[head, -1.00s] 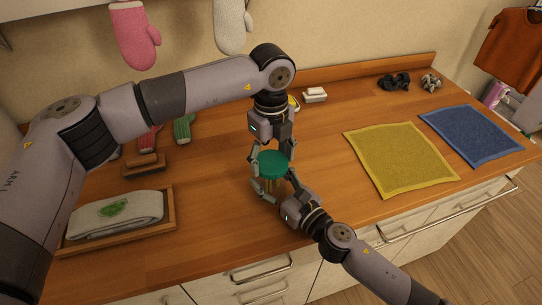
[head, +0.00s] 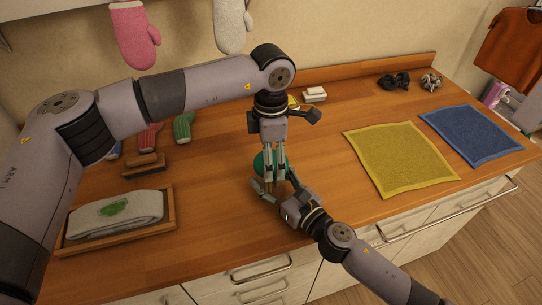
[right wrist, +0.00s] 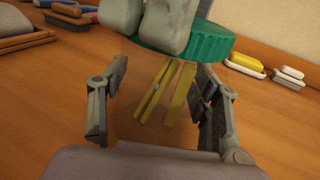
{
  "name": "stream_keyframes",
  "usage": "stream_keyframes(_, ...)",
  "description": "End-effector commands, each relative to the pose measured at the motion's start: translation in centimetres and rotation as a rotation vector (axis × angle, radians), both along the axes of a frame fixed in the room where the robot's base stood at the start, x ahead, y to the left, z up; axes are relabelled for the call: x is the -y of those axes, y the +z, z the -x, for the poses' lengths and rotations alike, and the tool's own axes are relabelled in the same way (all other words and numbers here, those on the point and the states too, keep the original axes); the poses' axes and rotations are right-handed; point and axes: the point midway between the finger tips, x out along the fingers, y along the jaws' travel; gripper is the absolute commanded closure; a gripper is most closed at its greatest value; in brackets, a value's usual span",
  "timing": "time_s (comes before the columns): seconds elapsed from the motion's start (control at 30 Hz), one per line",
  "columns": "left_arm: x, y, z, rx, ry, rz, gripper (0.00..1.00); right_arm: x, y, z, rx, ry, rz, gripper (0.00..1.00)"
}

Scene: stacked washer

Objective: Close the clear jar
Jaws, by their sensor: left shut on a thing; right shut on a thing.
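The clear jar (right wrist: 150,98) stands on the wooden counter and holds yellow sticks (right wrist: 171,95). Its green lid (head: 258,163) is on top and shows larger in the right wrist view (right wrist: 208,42). I cannot tell how tightly it sits. My left gripper (head: 274,176) comes from above and is shut on the lid; its grey fingers hide much of the lid in the head view. My right gripper (head: 273,186) comes from the front right and is shut on the jar body, one finger on each side.
A wooden tray (head: 170,222) with a folded towel and a brush (head: 143,166) lie left of the jar. A yellow cloth (head: 400,160) and a blue cloth (head: 472,136) lie to the right. The counter around the jar is clear.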

Motion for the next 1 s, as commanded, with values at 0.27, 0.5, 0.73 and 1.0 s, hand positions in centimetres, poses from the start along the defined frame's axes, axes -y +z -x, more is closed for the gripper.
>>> stream_keyframes(0.27,-0.1,-0.06,-0.1,0.002,-0.543,-0.003,0.69,0.0,-0.02,0.03,0.0,0.001,0.0,1.0)
stream_keyframes(0.5,-0.1,-0.06,-0.12,0.002,-0.567,-0.002,0.31,-0.01,-0.02,0.03,0.0,0.001,0.0,1.0)
stream_keyframes(0.73,-0.05,-0.04,-0.07,0.001,-0.567,-0.001,0.16,0.0,-0.02,0.03,0.0,0.001,0.0,1.0)
stream_keyframes(1.0,-0.02,-0.04,-0.04,0.001,-0.567,-0.001,0.12,-0.01,-0.02,0.02,0.0,0.0,0.0,1.0)
